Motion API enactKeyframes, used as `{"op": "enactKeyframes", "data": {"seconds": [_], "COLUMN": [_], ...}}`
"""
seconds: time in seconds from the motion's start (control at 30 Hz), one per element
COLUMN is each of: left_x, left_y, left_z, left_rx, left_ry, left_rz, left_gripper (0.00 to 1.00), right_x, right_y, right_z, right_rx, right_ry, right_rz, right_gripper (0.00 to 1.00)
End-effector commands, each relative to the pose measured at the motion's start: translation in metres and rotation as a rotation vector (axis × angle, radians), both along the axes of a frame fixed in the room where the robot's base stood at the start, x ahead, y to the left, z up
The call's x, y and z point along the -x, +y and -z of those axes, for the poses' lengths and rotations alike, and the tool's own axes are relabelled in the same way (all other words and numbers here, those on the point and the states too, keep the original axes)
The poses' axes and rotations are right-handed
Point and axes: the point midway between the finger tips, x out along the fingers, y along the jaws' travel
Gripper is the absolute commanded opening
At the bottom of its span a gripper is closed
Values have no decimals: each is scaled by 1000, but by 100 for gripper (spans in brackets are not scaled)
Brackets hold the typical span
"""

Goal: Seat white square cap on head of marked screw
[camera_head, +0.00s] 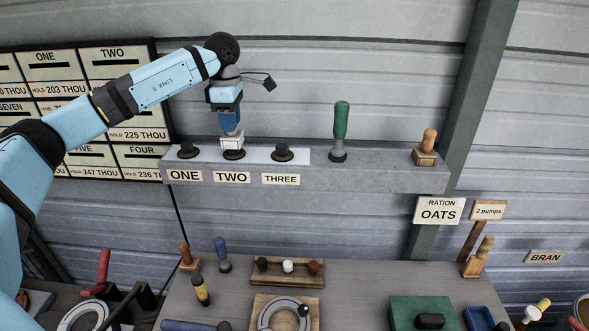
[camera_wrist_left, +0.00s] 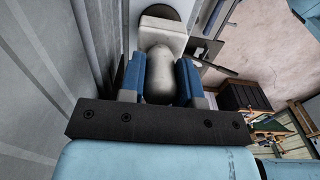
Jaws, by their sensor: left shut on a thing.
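My left gripper (camera_head: 231,128) points down over the shelf. It is shut on the knob of the white square cap (camera_head: 232,141). In the left wrist view the blue fingers (camera_wrist_left: 160,88) grip the pale rounded knob, and the square base of the cap (camera_wrist_left: 163,38) shows beyond it. The cap is right at the dark round screw head (camera_head: 234,155) above the label TWO. I cannot tell whether it is seated on it or just above. Similar dark screw heads stand at ONE (camera_head: 187,152) and THREE (camera_head: 282,155). My right gripper is not in view.
A green-handled tool (camera_head: 340,130) and a wooden-knobbed block (camera_head: 426,147) stand on the shelf (camera_head: 380,177) to the right. A label board (camera_head: 85,62) hangs behind my left arm. The workbench (camera_head: 350,283) below holds several tools and a small wooden tray (camera_head: 262,277).

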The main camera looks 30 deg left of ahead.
Motion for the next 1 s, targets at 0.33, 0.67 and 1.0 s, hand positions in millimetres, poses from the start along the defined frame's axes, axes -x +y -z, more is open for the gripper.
{"op": "enactKeyframes", "data": {"seconds": [0.33, 0.67, 1.0], "left_x": [0, 0, 0], "left_y": [0, 0, 0], "left_z": [5, 9, 12], "left_rx": [0, 0, 0], "left_ry": [0, 0, 0], "left_rz": [0, 0, 0], "left_gripper": [0, 0, 0], "right_x": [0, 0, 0], "right_y": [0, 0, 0], "right_z": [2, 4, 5], "right_rx": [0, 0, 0], "right_ry": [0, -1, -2], "right_rz": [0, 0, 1], "right_gripper": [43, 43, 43]}}
